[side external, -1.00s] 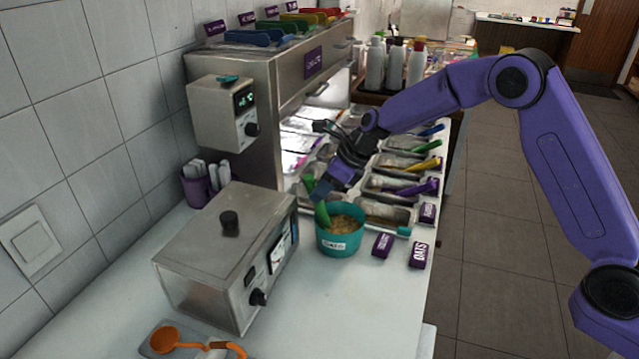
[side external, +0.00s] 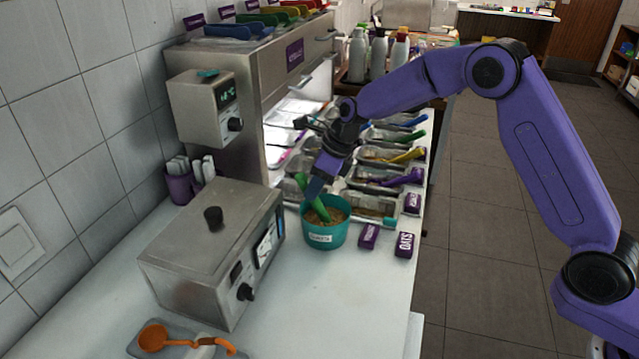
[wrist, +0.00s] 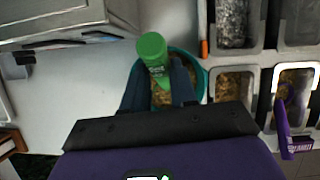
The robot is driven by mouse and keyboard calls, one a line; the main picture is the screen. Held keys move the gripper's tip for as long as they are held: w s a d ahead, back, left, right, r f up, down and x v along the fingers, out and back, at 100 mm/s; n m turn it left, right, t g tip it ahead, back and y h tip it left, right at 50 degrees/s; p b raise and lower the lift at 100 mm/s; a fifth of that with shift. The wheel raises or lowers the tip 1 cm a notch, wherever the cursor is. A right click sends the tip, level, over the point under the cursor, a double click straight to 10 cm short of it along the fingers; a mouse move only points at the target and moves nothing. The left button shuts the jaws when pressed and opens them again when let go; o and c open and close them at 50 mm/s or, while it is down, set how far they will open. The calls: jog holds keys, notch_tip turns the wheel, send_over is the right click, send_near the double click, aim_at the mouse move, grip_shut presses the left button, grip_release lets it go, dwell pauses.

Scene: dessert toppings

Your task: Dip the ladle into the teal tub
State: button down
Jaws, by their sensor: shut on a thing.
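The teal tub (side external: 325,238) stands on the white counter with a brown, crumbly topping inside and a white label on its front. My gripper (side external: 316,190) is above the tub, pointing down and shut on a green-handled utensil (side external: 317,205). The utensil is tilted, and its lower end is inside the tub's rim; whether it is in the topping is unclear. In the wrist view the green handle (wrist: 153,52) lies between my fingers (wrist: 160,76), with the tub (wrist: 200,77) behind. The utensil's bowl is hidden, so I cannot tell if it is a ladle.
An orange ladle (side external: 154,338) lies on a grey rest at the front. A steel box with a black knob (side external: 213,218) stands close left of the tub. Topping trays with coloured scoops (side external: 405,155) are behind; purple label blocks (side external: 406,244) are right.

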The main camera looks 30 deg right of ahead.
aim_at(304, 188)
jog(key=shift+w+a+f+g+h, duration=0.85)
jog(key=shift+a+g+h, duration=0.15)
jog(key=shift+h, duration=0.3)
jog(key=shift+r, duration=0.15)
jog(key=shift+g+h, duration=0.4)
jog(key=shift+w+a+r, duration=0.15)
jog(key=shift+r, duration=1.65)
jog(key=shift+w+a+r, duration=0.1)
jog(key=shift+w+r, duration=0.05)
jog(key=shift+r, duration=1.65)
